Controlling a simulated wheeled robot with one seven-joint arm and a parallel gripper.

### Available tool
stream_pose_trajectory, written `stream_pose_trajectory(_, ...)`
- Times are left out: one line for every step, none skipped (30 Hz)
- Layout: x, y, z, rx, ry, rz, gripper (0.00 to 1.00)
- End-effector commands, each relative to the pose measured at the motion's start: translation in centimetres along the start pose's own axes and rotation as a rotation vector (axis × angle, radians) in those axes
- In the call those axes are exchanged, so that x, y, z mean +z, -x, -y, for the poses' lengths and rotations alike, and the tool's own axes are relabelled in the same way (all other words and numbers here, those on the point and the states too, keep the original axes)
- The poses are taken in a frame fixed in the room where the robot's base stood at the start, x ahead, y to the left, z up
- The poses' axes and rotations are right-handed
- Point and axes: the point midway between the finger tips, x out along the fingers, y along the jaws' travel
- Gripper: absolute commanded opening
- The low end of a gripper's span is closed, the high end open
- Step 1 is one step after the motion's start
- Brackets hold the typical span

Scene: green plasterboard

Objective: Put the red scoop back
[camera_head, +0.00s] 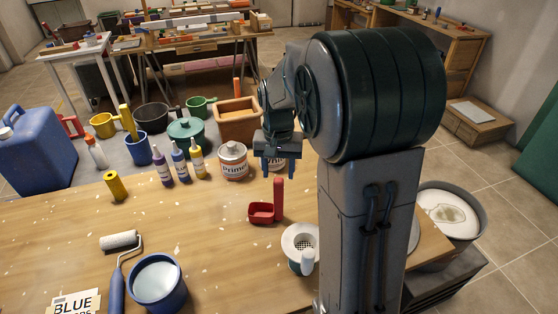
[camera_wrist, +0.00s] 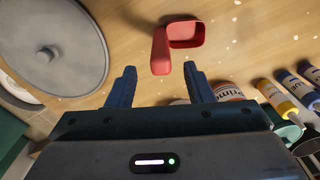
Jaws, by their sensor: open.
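The red scoop (camera_head: 264,212) sits on the wooden table with its handle standing up at its right side in the head view. In the wrist view the scoop (camera_wrist: 186,35) lies beyond my fingertips, with its handle in line with the gap between them. My gripper (camera_head: 278,168) is open and empty, above and behind the scoop in the head view. Its two blue fingers (camera_wrist: 158,80) show apart in the wrist view. Nothing is between them, and they do not touch the scoop.
A primer can (camera_head: 232,161), several bottles (camera_head: 180,165) and a wooden box (camera_head: 237,122) stand behind. A blue cup (camera_head: 157,284) and paint roller (camera_head: 119,241) are at left front. The table's middle is clear.

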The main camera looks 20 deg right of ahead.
Motion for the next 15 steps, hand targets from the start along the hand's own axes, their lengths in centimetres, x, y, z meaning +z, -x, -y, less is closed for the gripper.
stream_pose_trajectory(0.0, 0.9, 0.0, -0.001, 0.0, -0.003, 0.47)
stream_pose_trajectory(0.0, 1.4, 0.0, -0.002, 0.0, -0.004, 0.47)
stream_pose_trajectory(-0.1, 1.9, 0.0, -0.001, 0.001, -0.003, 0.47)
stream_pose_trajectory(0.0, 2.3, 0.0, -0.001, 0.001, -0.002, 0.47)
stream_pose_trajectory(0.0, 2.6, 0.0, -0.001, 0.001, -0.001, 0.47)
stream_pose_trajectory(0.0, 3.0, 0.0, -0.001, 0.001, -0.001, 0.47)
stream_pose_trajectory(0.0, 3.2, 0.0, -0.001, 0.001, -0.002, 0.47)
stream_pose_trajectory(0.1, 3.4, 0.0, -0.001, 0.002, -0.002, 0.47)
stream_pose_trajectory(0.3, 3.7, 0.0, -0.003, 0.005, -0.004, 0.47)
stream_pose_trajectory(0.5, 3.9, -0.1, -0.005, 0.009, -0.007, 0.47)
stream_pose_trajectory(0.9, 4.1, -0.1, -0.007, 0.015, -0.011, 0.47)
stream_pose_trajectory(1.5, 4.5, -0.2, -0.013, 0.027, -0.02, 0.47)
stream_pose_trajectory(2.0, 4.8, -0.3, -0.017, 0.038, -0.029, 0.47)
stream_pose_trajectory(2.7, 5.1, -0.5, -0.022, 0.052, -0.039, 0.47)
stream_pose_trajectory(3.8, 5.5, -0.7, -0.029, 0.072, -0.053, 0.47)
